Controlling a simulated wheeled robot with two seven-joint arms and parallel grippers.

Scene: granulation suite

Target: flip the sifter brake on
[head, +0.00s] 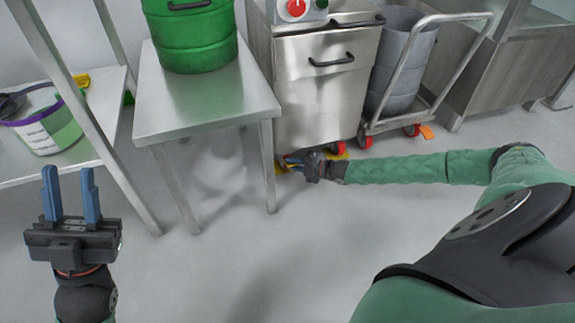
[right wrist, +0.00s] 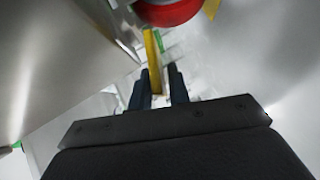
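The sifter appears to be the steel cabinet (head: 318,95) with a red knob on top, standing on red casters (head: 338,148). Yellow parts (head: 282,168) show low at its front left corner, partly hidden by my right gripper (head: 290,162). In the right wrist view, a narrow yellow bar (right wrist: 151,48) runs below a red wheel (right wrist: 168,10). The bar's lower end shows between the fingertips of my right gripper (right wrist: 160,80), close to the left finger, with a gap on the right. My left gripper (head: 71,195) is open and empty, away from the cabinet.
A steel table (head: 200,110) with a green drum (head: 195,40) stands left of the cabinet, its leg near my right gripper. A cart (head: 430,90) carrying a grey bin (head: 400,55) is on the right. A shelf with a tub (head: 45,125) is far left. The front floor is clear.

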